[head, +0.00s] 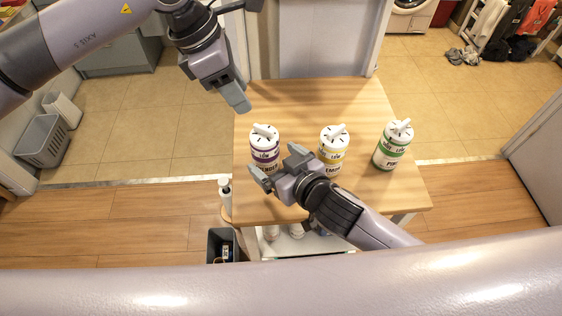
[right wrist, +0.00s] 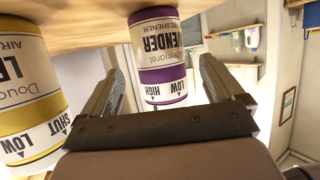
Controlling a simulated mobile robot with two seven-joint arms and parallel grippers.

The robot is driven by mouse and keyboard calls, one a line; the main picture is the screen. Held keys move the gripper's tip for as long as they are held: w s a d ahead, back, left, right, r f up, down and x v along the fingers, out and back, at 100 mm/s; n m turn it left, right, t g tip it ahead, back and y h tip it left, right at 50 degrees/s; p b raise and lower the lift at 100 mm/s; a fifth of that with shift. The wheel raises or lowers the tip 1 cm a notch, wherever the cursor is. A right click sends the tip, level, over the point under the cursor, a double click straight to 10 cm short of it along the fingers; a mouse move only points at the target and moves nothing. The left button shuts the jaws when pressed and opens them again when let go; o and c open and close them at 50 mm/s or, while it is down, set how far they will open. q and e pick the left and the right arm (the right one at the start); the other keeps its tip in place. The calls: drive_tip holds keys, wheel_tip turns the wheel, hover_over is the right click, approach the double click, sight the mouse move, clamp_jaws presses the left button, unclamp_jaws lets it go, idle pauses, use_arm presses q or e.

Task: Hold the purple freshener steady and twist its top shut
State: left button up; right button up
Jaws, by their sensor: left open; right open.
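The purple freshener (head: 264,142) is a white can with purple bands and a white top with a raised grip. It stands upright at the table's left side. My right gripper (head: 277,165) is open, in front of it, hiding its lower part. In the right wrist view the purple freshener (right wrist: 161,50) appears upside down between the spread fingers, with HIGH and LOW marks near its top; I cannot tell whether the fingers touch it. My left gripper (head: 238,97) is open and empty, above and behind the can's left side, apart from it.
A yellow freshener (head: 334,141) stands close to the right, and a green one (head: 393,145) stands farther right on the wooden table (head: 310,100). The table's back is clear. A dark bin (head: 221,242) and a grey basket (head: 43,140) are on the floor.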

sight(264, 152)
drive_tip(key=shift+x, duration=2.65)
drive_tip(key=c, duration=1.1)
